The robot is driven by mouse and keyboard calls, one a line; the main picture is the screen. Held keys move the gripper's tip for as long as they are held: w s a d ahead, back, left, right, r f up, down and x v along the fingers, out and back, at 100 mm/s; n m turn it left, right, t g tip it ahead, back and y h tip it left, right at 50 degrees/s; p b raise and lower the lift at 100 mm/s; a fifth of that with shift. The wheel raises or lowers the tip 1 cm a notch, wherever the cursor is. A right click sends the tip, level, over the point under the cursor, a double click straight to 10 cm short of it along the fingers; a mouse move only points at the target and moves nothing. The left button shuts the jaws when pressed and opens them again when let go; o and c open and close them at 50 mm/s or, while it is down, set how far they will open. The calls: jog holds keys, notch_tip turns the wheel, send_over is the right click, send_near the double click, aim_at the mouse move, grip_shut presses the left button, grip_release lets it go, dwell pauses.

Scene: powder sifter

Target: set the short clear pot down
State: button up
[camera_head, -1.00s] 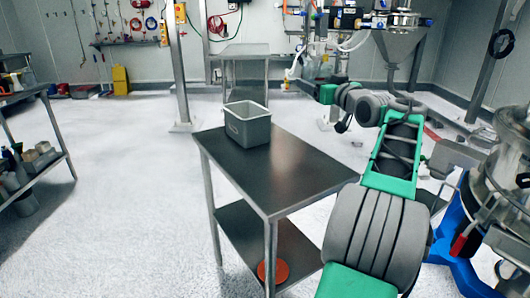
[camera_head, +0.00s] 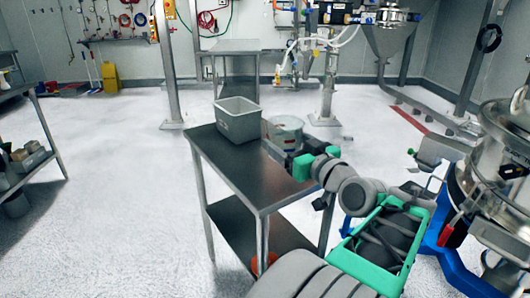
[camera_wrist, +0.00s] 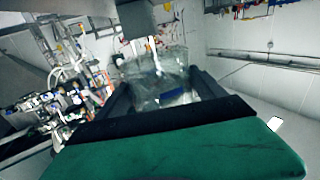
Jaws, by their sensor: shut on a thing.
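The short clear pot (camera_head: 287,130) is held by my gripper (camera_head: 272,150) at the right edge of the dark-topped steel table (camera_head: 245,175), beside the grey bin. In the wrist view the see-through pot (camera_wrist: 160,75) sits between the two dark fingers of my gripper (camera_wrist: 155,100), which are shut on it. From the head view I cannot tell whether the pot's base touches the table or is above it.
A grey open bin (camera_head: 238,122) stands on the far part of the tabletop. The near part of the tabletop is clear. A steel vessel (camera_head: 490,165) on a blue frame stands at the right. An orange round object lies on the lower shelf.

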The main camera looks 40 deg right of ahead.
jog(key=w+d+f, duration=0.2)
jog(key=w, duration=0.1)
jog(key=w+d+f+b, duration=0.1)
jog(key=w+d+f, duration=0.1)
jog(key=w+f, duration=0.1)
jog(key=w+d+f, duration=0.2)
jog(key=w+f, duration=0.1)
jog(key=shift+w+d+f, duration=0.25)
jog(key=shift+w+d, duration=0.05)
jog(key=shift+w, duration=0.05)
jog(key=shift+w+d+f, duration=0.1)
jog(key=shift+w+f, duration=0.1)
jog(key=shift+f, duration=0.1)
jog(key=shift+w+d+f+b, duration=0.15)
jog(key=shift+f+b, duration=0.45)
jog(key=shift+f, duration=1)
jog(key=shift+f, duration=0.1)
jog(key=shift+f, duration=0.15)
jog(key=o, duration=1.7)
jog(key=shift+o, duration=0.2)
